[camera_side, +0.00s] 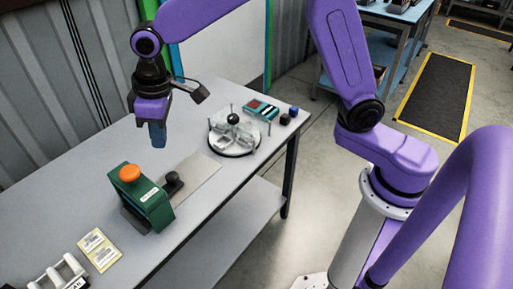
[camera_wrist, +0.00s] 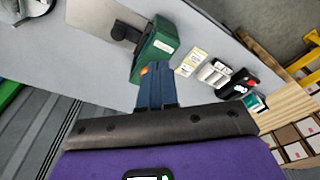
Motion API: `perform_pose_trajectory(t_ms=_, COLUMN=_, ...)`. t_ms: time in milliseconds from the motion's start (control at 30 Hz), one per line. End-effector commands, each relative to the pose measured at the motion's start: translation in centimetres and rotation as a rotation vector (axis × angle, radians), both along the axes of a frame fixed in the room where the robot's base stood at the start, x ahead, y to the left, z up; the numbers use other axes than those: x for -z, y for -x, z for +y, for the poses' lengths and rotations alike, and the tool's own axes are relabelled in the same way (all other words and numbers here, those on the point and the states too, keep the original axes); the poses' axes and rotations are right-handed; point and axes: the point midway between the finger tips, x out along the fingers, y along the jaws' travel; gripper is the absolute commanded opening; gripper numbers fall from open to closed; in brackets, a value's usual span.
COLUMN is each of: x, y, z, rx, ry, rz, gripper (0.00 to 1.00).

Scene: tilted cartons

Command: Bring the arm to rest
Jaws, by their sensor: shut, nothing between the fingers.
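My gripper (camera_side: 157,136) hangs above the grey table (camera_side: 92,193), behind the green device as the side view shows it. Its blue fingers are shut together and hold nothing. It also shows in the wrist view (camera_wrist: 157,72), pointing toward the table. My purple arm reaches over from the right. Nothing touches the gripper in either view.
A green device with an orange knob (camera_side: 145,196) stands on the table below the gripper. A round clear fixture (camera_side: 234,137) and a teal box (camera_side: 261,109) are toward the back. Yellow cards (camera_side: 98,249) and a white rack (camera_side: 56,277) lie at the front left. A corrugated wall (camera_side: 50,70) rises behind.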

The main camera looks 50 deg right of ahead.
Motion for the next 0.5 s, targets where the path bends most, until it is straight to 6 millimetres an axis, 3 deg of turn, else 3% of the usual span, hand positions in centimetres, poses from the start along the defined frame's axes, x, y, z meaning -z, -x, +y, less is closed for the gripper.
perform_pose_trajectory(t_ms=233, x=-1.2, y=8.1, z=-5.1, rx=-0.113, ry=0.021, rz=0.023, gripper=0.0)
perform_pose_trajectory(t_ms=500, x=-1.2, y=16.9, z=-11.7, rx=-0.235, ry=0.049, rz=0.046, gripper=0.0)
